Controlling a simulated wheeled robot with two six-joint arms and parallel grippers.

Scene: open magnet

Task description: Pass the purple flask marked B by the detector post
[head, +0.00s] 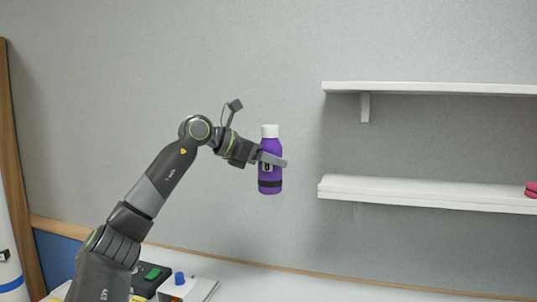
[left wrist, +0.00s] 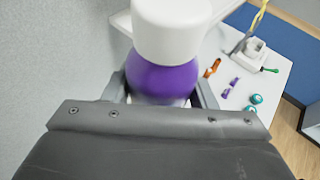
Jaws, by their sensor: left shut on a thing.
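A purple flask (head: 269,183) with a white cap and a dark band stands upright in the air in the head view. My left gripper (head: 272,159) is shut around its upper body, well above the table. In the left wrist view the flask (left wrist: 163,78) sits between the two fingers, with its white cap towards the camera. A dark marking shows on the flask beside the finger, but I cannot read it for certain. I cannot make out which thing is the detector post. My right gripper is in neither view.
Two white wall shelves (head: 420,190) are on the right, with a pink item (head: 531,190) on the lower one. A white table (head: 300,284) runs below, holding a white box with a blue knob (head: 179,278). Small items and a white device (left wrist: 253,53) show in the left wrist view.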

